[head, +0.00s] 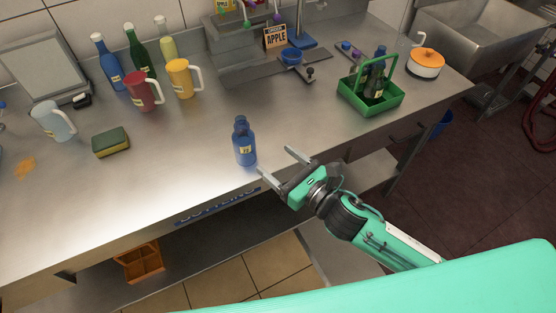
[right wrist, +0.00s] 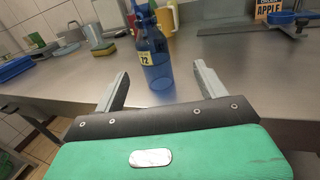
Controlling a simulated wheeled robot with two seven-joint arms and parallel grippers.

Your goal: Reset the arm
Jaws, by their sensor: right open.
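My right gripper (head: 275,163) is open and empty at the front edge of the steel counter (head: 200,135). A blue bottle (head: 244,145) with a small pale label stands upright on the counter, just beyond and left of the fingertips. In the right wrist view the same blue bottle (right wrist: 152,52) stands ahead of the two spread fingers (right wrist: 160,85), apart from them. My left gripper does not show in either view.
A green carrier (head: 362,106) holds dark bottles at the right, near an orange-lidded pot (head: 425,62). Red (head: 144,92) and yellow (head: 180,78) pitchers, several bottles and a sponge (head: 110,142) stand left. The counter around the blue bottle is clear.

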